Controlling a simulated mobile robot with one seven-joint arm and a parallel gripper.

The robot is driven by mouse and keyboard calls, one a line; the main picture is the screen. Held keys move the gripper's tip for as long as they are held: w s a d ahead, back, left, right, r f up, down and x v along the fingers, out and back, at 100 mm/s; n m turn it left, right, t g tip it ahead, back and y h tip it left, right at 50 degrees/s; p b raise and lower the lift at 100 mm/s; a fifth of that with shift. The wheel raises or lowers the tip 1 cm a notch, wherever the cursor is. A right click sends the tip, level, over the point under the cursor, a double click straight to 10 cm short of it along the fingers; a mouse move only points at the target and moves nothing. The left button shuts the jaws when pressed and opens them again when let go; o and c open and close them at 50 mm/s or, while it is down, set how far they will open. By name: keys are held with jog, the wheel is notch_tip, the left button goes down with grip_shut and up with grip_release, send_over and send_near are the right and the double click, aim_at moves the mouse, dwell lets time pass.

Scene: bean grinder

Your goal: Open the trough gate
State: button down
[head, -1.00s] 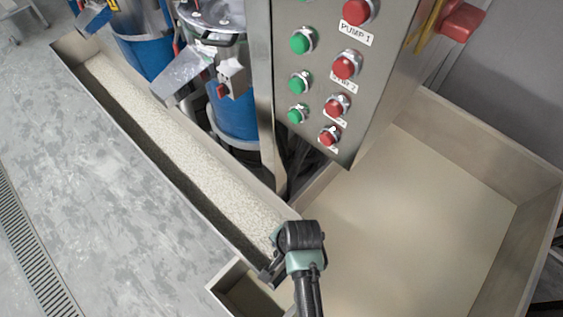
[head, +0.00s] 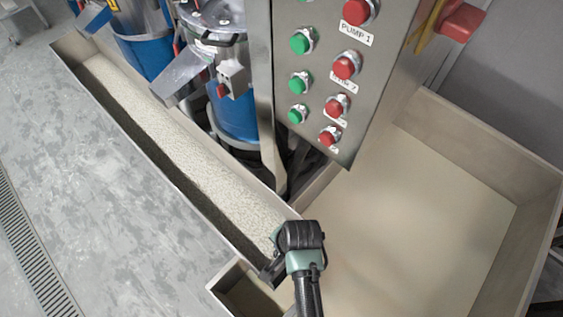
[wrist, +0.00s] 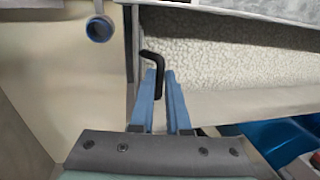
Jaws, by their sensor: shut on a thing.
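The long trough (head: 120,135) runs diagonally down the left of the head view. It holds a layer of pale beans (head: 165,135). My gripper (head: 272,268) is at the trough's near end, by the gate, which it mostly hides in the head view. In the wrist view, a black bent handle (wrist: 149,54) reaches between the tips of my gripper's two blue fingers (wrist: 160,76). The fingers are close together on its end. The handle stands beside a thin upright edge at the trough's end. Whether the gate itself is raised cannot be told.
A panel with green and red buttons (head: 320,90) hangs above the trough's right side. Blue grinders (head: 235,118) stand behind the trough. A large beige basin (head: 420,210) lies to the right. A small box (head: 225,285) adjoins the trough's end. Open floor is at left.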

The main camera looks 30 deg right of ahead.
dwell(0.8)
jog(key=p+v, duration=0.1)
jog(key=p, duration=0.1)
jog(key=p+v, duration=0.2)
jog(key=w+p+v, duration=0.1)
jog(key=p+v, duration=0.1)
jog(key=shift+a+r+p, duration=0.15)
jog(key=shift+r+p, duration=0.15)
jog(key=shift+r, duration=0.05)
jog(key=shift+f, duration=0.1)
jog(key=shift+w, duration=0.1)
jog(key=c, duration=1.2)
grip_release()
jog(key=shift+o, duration=0.2)
jog(key=a+v, duration=0.1)
jog(key=v, duration=1.2)
jog(key=shift+d, duration=0.5)
